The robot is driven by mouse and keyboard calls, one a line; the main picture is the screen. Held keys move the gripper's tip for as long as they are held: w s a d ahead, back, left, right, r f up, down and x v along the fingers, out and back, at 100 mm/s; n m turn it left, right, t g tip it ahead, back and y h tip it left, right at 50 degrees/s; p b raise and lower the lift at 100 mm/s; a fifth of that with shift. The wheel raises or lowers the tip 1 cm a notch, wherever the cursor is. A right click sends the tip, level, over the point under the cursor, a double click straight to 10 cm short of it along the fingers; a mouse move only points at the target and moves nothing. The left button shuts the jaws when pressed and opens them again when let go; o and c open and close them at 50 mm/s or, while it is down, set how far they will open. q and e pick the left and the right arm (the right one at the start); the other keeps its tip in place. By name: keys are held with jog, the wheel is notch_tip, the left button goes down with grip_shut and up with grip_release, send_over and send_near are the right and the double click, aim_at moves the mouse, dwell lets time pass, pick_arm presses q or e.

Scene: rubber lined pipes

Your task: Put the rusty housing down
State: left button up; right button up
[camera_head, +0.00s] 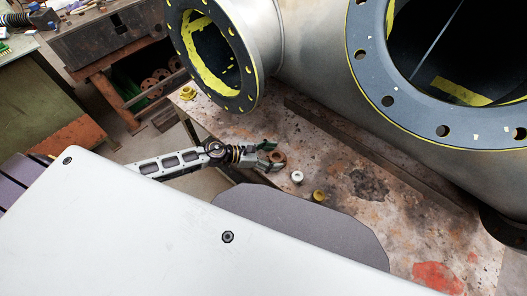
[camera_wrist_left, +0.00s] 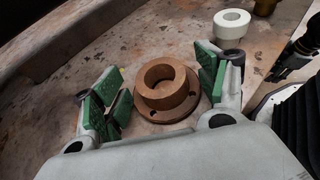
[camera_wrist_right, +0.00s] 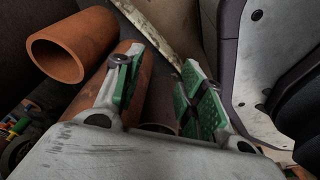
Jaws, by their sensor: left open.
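The rusty housing (camera_wrist_left: 168,90) is a brown flanged ring. In the left wrist view it sits flat and upright on the worn table, between the green pads of my left gripper (camera_wrist_left: 160,88). That gripper is open, with a visible gap between the left pads and the housing; the right pads are very close to its flange. In the head view the housing (camera_head: 277,158) shows small at the tips of my left gripper (camera_head: 268,153). My right gripper (camera_wrist_right: 158,92) is open in the right wrist view, with nothing seen held between its pads.
A white ring (camera_head: 297,176) and a brass fitting (camera_head: 319,196) stand close to the housing. A yellow fitting (camera_head: 187,93) is near the table's far corner. A large flanged pipe (camera_head: 310,50) lies over the table's back. Orange pipes (camera_wrist_right: 72,46) lie near my right gripper.

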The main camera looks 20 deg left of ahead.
pick_arm(q)
jog(key=shift+r, duration=0.15)
pick_arm(e)
jog(key=shift+s+a, duration=0.15)
pick_arm(q)
jog(key=shift+s+a, duration=0.1)
jog(key=shift+a, duration=0.1)
jog(key=shift+s+a+r, duration=0.1)
jog(key=shift+a, duration=0.1)
jog(key=shift+v, duration=5.55)
pick_arm(e)
jog(key=shift+w+f, duration=0.1)
jog(key=shift+w, duration=0.15)
pick_arm(q)
jog(key=shift+d+r, duration=0.1)
pick_arm(e)
jog(key=shift+s, duration=0.1)
